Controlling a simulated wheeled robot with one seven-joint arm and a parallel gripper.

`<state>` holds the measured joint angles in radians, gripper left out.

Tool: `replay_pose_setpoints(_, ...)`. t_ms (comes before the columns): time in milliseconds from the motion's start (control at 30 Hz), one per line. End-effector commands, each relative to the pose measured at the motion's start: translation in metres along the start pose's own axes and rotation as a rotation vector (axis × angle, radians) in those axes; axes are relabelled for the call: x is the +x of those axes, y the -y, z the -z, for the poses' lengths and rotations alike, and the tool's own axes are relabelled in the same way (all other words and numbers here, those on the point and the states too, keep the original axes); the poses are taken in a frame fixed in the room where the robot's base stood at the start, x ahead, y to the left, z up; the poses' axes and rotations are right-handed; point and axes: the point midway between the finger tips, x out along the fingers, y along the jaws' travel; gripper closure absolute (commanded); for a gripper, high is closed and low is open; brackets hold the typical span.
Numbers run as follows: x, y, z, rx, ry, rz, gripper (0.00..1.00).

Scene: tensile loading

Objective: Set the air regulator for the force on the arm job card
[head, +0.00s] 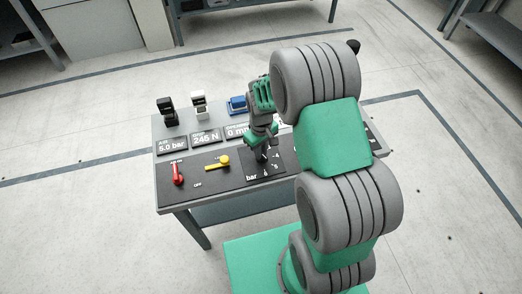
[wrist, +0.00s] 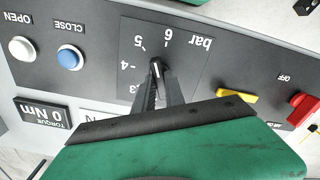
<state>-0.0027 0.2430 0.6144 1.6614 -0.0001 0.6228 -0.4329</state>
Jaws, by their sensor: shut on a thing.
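The air regulator is a dark knob (wrist: 156,70) on a panel marked bar, with 3 to 6 showing in the wrist view. Its white line points up in that view, roughly toward 5 and 6; the exact setting is hard to tell. My gripper (wrist: 158,85) is shut on the knob, one finger on each side. In the head view my gripper (head: 262,152) stands over the dial panel (head: 252,175) and hides most of it. The air display (head: 173,145) reads 5.0 bar, and the force display (head: 205,139) reads about 246 N. I cannot make out a job card.
A red lever (head: 178,174) and a yellow lever (head: 218,162) stand left of the dial in the head view. Black, white and blue (head: 237,105) items stand along the bench's back. White and blue buttons (wrist: 69,60) show in the wrist view. My arm hides the bench's right.

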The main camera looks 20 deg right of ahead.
Motion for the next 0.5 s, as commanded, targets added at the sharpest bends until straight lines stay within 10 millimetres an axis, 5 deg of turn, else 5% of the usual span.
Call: replay_pose_setpoints(500,-0.0007,-0.0001,0.0002,0.053,0.000,0.000,1.00)
